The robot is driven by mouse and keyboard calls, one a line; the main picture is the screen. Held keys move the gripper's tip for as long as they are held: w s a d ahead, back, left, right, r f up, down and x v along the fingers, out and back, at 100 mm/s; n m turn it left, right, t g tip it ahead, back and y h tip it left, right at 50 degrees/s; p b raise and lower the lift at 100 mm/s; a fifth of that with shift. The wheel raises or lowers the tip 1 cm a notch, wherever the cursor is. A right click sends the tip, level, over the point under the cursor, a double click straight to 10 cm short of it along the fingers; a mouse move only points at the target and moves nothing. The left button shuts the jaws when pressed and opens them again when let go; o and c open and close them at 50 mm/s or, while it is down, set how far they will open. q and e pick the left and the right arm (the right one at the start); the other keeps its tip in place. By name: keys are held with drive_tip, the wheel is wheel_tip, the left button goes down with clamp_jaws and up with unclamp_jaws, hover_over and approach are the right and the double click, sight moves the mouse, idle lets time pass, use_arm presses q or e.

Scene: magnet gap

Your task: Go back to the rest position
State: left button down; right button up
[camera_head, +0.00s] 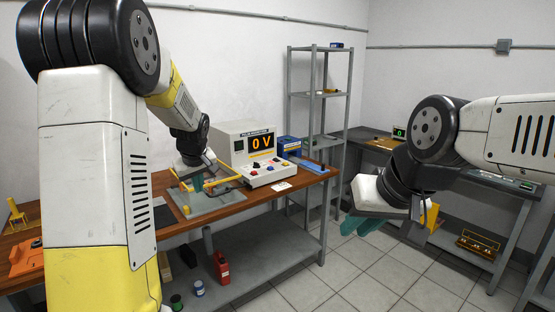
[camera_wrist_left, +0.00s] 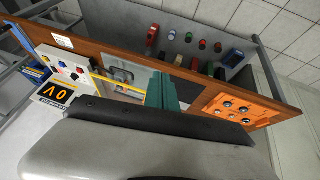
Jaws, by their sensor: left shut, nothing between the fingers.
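My left gripper (camera_head: 197,184) hangs over the yellow-framed fixture on the wooden bench, its teal fingers pointing down. In the left wrist view its teal fingers (camera_wrist_left: 162,92) are together with nothing between them. My right gripper (camera_head: 358,224) is in front of the open floor at the right, away from both benches. Its teal fingers point down and left; I cannot tell whether they are open or shut, and nothing shows in them.
The wooden bench (camera_head: 160,180) carries a grey plate with a yellow frame (camera_head: 222,176), a power supply reading 0 V (camera_head: 246,143), a control box (camera_head: 268,172) and an orange tray (camera_wrist_left: 238,107). A grey shelf rack (camera_head: 320,93) stands behind. Tiled floor (camera_head: 350,270) is clear.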

use_arm(q)
drive_tip(key=s+d+r+m+h, duration=0.1)
drive_tip(key=s+d+r+m, duration=0.1)
drive_tip(key=s, duration=0.8)
drive_tip(key=s+d+r+m+h, duration=0.1)
drive_tip(key=s+d+r+m, duration=0.2)
drive_tip(key=s, duration=0.8)
drive_tip(key=s+d+r+m+h, duration=0.2)
drive_tip(key=s+d, duration=0.3)
drive_tip(key=s, duration=0.5)
drive_tip(key=shift+s+r+m+t, duration=0.3)
drive_tip(key=shift+r+m, duration=0.05)
drive_tip(key=shift+m, duration=0.25)
drive_tip(key=shift+w, duration=0.1)
